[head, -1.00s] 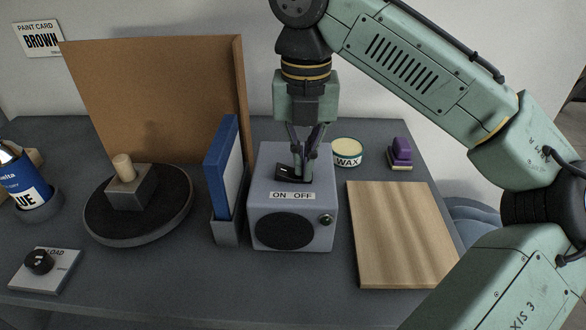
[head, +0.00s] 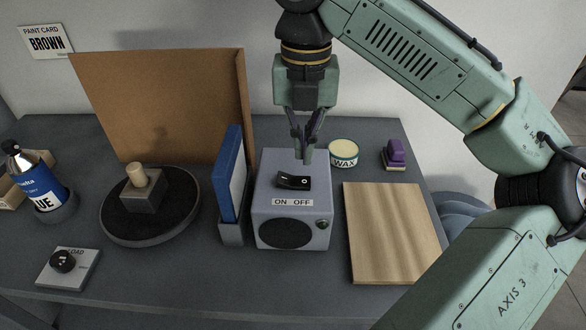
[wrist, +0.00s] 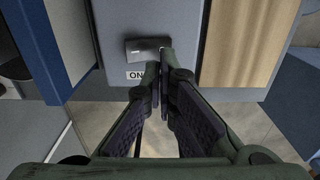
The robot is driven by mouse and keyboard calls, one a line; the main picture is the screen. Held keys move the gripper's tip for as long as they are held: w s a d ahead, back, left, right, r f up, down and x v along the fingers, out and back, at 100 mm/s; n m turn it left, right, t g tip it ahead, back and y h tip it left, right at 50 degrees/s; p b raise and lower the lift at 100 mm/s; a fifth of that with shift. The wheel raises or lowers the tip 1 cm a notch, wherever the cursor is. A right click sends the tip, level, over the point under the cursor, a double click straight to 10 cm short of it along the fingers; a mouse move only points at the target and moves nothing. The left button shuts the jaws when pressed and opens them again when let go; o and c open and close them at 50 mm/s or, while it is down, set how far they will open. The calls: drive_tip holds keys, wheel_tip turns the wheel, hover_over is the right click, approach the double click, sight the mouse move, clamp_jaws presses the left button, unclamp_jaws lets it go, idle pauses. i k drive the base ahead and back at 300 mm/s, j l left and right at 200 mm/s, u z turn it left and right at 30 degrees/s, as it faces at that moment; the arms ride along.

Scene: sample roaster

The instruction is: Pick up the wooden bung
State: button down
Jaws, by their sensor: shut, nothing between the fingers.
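The wooden bung (head: 137,174) is a short pale cylinder standing upright out of the top of a grey block (head: 143,194). The block sits on a round dark turntable (head: 118,229) at the left. How deep the bung goes into the block is hidden. My gripper (head: 306,158) is shut and empty, pointing down above the ON/OFF box, well to the right of the bung. In the wrist view my gripper (wrist: 161,68) shows its fingertips together near the black rocker switch; the bung is not in that view.
The grey ON/OFF box (head: 320,212) carries a black rocker switch (head: 293,182). A blue panel in a holder (head: 228,180) stands between box and turntable, with a tall brown board (head: 170,100) behind. A blue can (head: 40,188) and dial box (head: 75,277) are left; a wooden board (head: 392,235) is right.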

sight(137, 172)
drive_tip(key=k, duration=1)
